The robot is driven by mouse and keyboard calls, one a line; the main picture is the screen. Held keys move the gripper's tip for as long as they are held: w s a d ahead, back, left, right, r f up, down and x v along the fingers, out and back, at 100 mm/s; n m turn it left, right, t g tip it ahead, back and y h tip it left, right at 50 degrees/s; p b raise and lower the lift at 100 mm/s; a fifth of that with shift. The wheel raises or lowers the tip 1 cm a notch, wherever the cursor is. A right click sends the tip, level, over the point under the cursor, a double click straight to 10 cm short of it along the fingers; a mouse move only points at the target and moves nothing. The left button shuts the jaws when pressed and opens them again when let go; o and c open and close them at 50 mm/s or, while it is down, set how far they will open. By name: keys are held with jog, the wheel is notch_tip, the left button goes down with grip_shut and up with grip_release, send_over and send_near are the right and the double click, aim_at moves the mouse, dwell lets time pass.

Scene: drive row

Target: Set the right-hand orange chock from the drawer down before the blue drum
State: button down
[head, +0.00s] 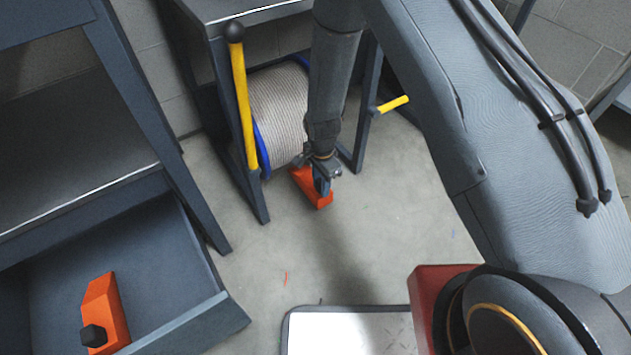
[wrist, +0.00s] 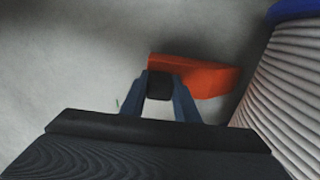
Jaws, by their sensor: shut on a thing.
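My gripper (head: 322,183) is low in front of the blue drum (head: 262,150), which carries pale rope wound between blue flanges inside a dark stand. My gripper is shut on the black knob of an orange chock (head: 320,199). In the wrist view the fingers (wrist: 160,92) close on the knob, and the orange chock (wrist: 205,80) points its narrow end toward the wound rope (wrist: 285,90). The chock is at or just above the floor; I cannot tell if it touches. Part of it is hidden behind my gripper in the head view.
Another orange chock (head: 107,305) with a black knob lies in the open drawer (head: 180,262) at the lower left. A yellow lever (head: 243,105) with a black ball stands left of the drum, and a yellow handle (head: 392,104) sticks out at right. Floor right of the chock is clear.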

jog(key=w+a, duration=0.1)
jog(key=w+b, duration=0.1)
jog(key=shift+w+a+f, duration=0.15)
jog(key=shift+w+a, duration=0.15)
jog(key=shift+a, duration=0.05)
jog(key=shift+f+b, duration=0.55)
jog(key=shift+b, duration=0.2)
jog(key=shift+r, duration=0.1)
jog(key=c, duration=1.4)
grip_release()
jog(key=shift+o, duration=0.2)
notch_tip(320, 180, up, 12)
jog(key=p, duration=0.6)
